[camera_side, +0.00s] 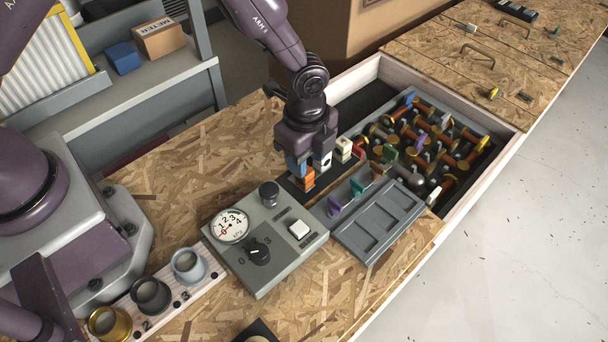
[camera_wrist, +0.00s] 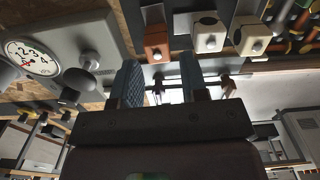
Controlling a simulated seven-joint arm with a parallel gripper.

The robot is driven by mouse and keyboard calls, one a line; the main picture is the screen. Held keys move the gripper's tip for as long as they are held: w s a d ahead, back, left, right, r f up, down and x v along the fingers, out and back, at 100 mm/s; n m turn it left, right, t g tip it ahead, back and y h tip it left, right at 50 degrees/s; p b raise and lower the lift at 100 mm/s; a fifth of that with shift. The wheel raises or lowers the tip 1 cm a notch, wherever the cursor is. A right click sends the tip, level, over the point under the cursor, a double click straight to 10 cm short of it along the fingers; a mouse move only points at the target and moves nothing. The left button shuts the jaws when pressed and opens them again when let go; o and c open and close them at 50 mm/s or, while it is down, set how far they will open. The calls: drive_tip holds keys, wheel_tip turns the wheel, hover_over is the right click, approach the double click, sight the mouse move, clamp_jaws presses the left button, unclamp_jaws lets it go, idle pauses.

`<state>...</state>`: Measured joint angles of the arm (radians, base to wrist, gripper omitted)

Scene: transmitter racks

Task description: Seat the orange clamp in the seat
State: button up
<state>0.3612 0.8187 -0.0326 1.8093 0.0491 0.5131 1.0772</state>
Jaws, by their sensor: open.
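The orange clamp (camera_side: 305,179) is a small block on a dark strip (camera_side: 290,190) at the drawer's left edge. In the wrist view the orange clamp (camera_wrist: 157,42) is at the top, beside a white clamp (camera_wrist: 208,36) and a cream clamp (camera_wrist: 250,38). My gripper (camera_side: 307,163) is pointed down just at the orange clamp, partly hiding it. Its blue fingers show apart in the wrist view (camera_wrist: 160,82), with the clamp beyond them; I cannot tell whether they touch it. A grey tray with recesses (camera_side: 352,238) lies to the right; I cannot tell which recess is the seat.
The drawer (camera_side: 465,205) holds many coloured pieces on copper spools. A grey gauge panel (camera_side: 262,285) stands in front, left of the tray. Cups (camera_side: 188,265) stand at lower left. Bare board lies left of the panel.

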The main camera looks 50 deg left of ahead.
wheel_tip(320, 180, down, 4)
drive_tip(key=shift+s+a+f, duration=0.1)
drive_tip(key=shift+s, duration=0.05)
drive_tip(key=c, duration=0.7)
